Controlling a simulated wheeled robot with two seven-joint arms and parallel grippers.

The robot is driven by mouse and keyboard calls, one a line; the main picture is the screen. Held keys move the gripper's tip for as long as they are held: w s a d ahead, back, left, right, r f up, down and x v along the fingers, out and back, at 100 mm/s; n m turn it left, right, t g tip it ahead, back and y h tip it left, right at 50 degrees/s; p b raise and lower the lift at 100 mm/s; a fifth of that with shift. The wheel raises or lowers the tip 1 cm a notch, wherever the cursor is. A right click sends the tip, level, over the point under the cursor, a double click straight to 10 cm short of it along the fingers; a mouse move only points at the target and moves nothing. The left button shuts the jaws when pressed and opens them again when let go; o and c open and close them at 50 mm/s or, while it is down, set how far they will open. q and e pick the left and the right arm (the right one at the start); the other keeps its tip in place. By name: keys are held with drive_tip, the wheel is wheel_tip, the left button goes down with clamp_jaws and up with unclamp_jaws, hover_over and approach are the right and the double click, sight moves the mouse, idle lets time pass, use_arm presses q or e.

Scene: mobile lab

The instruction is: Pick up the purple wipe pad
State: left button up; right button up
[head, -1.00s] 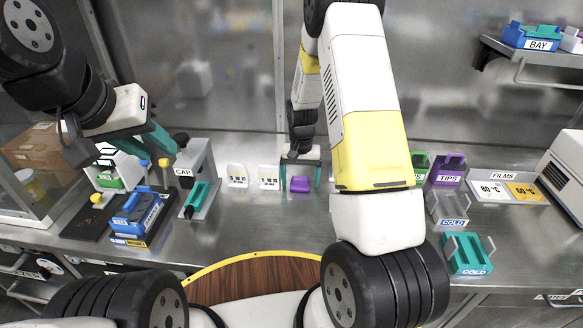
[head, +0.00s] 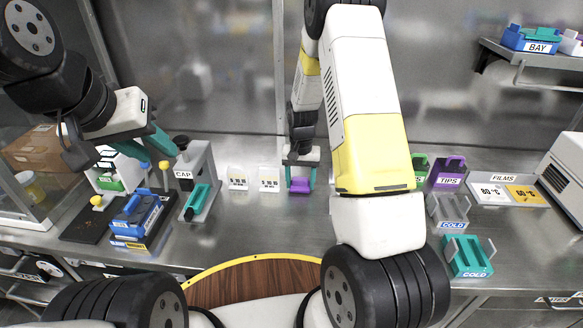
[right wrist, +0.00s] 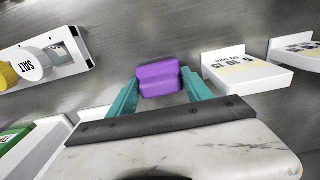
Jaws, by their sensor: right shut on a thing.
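The purple wipe pad (head: 300,186) is a small rounded block at the back middle of the steel bench, right of two small white labelled holders. My right gripper (head: 300,182) points down over it, with its teal fingers shut on the pad's two sides. In the right wrist view the pad (right wrist: 158,79) sits between the teal fingertips (right wrist: 157,88). I cannot tell any clear gap between pad and bench. My left gripper (head: 155,150) hangs at the left above the blue rack and CAP station, open and empty, its teal fingers apart.
The white labelled holders (head: 237,178) (head: 269,179) stand close left of the pad. The CAP station (head: 199,170) and blue rack (head: 136,215) are further left. The purple TIPS box (head: 449,172) and COLD racks (head: 468,256) are right. The bench front centre is clear.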

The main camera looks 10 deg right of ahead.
sight(299, 180)
drive_tip(key=r, duration=0.3)
drive_tip(key=shift+s+a, duration=0.35)
drive_tip(key=s+a, duration=0.3)
drive_tip(key=s, duration=0.1)
drive_tip(key=s+a+r, duration=0.1)
drive_tip(key=s+a, duration=0.5)
drive_tip(key=s, duration=0.1)
drive_tip(key=shift+s+a+r, duration=0.2)
drive_tip(key=shift+s+a, duration=0.1)
drive_tip(key=o, duration=0.5)
drive_tip(key=c, duration=0.3)
drive_tip(key=shift+s, duration=0.1)
drive_tip(key=shift+c, duration=0.2)
